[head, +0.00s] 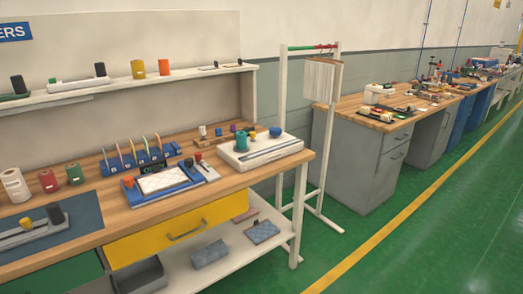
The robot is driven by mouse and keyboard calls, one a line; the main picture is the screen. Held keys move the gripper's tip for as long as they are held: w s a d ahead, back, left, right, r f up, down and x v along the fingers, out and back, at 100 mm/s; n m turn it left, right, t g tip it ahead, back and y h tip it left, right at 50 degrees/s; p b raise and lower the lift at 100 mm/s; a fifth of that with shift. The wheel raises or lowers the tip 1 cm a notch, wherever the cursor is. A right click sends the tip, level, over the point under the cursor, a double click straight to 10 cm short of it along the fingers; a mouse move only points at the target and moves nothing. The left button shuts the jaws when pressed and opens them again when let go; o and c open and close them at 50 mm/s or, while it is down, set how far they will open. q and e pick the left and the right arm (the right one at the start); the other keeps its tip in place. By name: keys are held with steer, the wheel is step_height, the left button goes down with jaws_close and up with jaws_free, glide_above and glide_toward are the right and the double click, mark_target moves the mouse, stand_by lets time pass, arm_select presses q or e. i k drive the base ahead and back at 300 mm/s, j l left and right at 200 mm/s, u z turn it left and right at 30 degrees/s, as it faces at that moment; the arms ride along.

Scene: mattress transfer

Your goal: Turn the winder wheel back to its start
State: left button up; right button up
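Neither of my grippers is in the head view. I cannot single out the winder wheel with certainty. A blue tray-like fixture (190,190) on the wooden workbench (225,183) holds a white patterned pad (163,180). Small knobs, one of them red (129,182), sit at its edges. A low white unit (262,156) stands at the bench's right end, with small coloured round pieces on top. A grey device (40,228) with an upright dark block and a yellow piece lies on a dark blue mat (85,213) at the left. Details are too small to tell.
A yellow drawer (175,232) sits under the bench, above a low white shelf (228,252). A white rack (284,130) stands just right of the bench. Another workbench (385,110) with a grey cabinet is farther right. The green floor (440,230) at right is clear.

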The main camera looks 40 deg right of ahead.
mark_target(276, 132)
steer(key=l+z, duration=0.2)
steer(key=z, duration=0.6)
steer(key=i+j, duration=0.05)
